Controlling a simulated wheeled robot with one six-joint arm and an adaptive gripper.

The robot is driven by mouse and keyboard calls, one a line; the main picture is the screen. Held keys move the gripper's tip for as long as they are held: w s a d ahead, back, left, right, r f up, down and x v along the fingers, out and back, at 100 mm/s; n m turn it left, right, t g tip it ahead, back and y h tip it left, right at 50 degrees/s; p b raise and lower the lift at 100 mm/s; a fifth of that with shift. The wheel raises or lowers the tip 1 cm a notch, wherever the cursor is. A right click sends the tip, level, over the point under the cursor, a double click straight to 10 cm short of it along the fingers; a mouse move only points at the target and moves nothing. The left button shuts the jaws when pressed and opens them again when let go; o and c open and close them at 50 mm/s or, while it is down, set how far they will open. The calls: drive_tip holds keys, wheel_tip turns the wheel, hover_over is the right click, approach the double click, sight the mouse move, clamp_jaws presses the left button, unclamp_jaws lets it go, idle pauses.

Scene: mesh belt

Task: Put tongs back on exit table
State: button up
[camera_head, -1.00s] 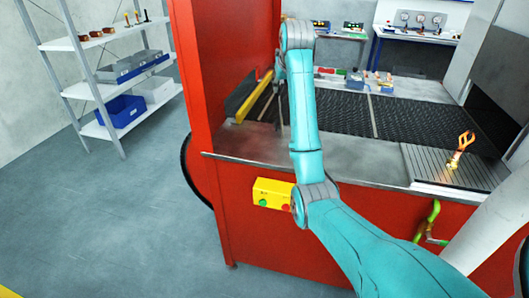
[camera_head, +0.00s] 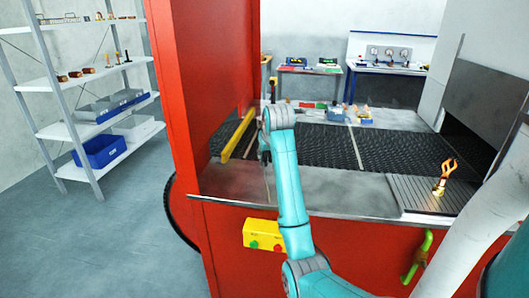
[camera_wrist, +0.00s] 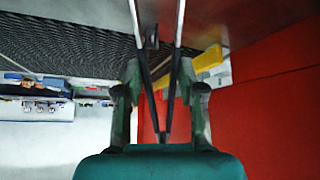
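The tongs (camera_wrist: 176,62) show in the wrist view as two long bars, silver with dark ends, spreading apart away from my gripper (camera_wrist: 161,78). The gripper's two fingers stand on either side of the tongs and appear to press on them. In the head view my gripper (camera_head: 265,157) is over the left end of the red machine, and a thin part of the tongs (camera_head: 268,185) hangs below it. A bare grey metal surface (camera_head: 325,188) runs along the machine's front edge; I cannot tell whether the tongs touch it. I cannot tell which surface is the exit table.
The dark mesh belt (camera_head: 310,148) lies behind the metal surface. A red wall (camera_head: 210,80) and a yellow bar (camera_head: 237,135) stand close on the left. An orange forked object (camera_head: 445,178) stands on a ribbed plate (camera_head: 415,193) at right. A yellow button box (camera_head: 262,236) is on the front.

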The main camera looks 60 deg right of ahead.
drive_tip(key=shift+f, duration=0.35)
drive_tip(key=shift+f, duration=0.2)
drive_tip(key=o, duration=0.5)
drive_tip(key=shift+r, duration=0.1)
